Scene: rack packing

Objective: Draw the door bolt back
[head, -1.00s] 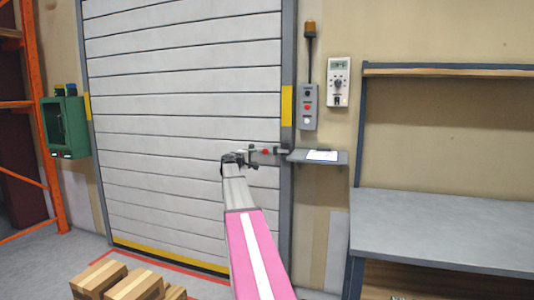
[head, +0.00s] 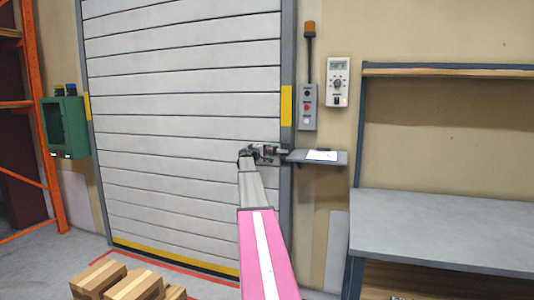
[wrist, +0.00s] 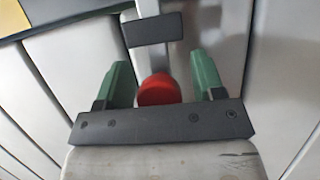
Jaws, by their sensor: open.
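The door bolt is a light bar in a dark bracket (wrist: 153,30) with a round red knob (wrist: 158,90). In the wrist view the knob sits between the two green fingers of my gripper (wrist: 160,66), with a gap on each side. The fingers are open and do not appear to touch it. In the head view my gripper (head: 262,153) is at the bolt, on the right edge of the white slatted door (head: 180,100). There my gripper hides most of the bolt.
A small grey shelf (head: 334,161) with a white paper juts out just right of the bolt. A control box (head: 307,106) is on the wall above it.

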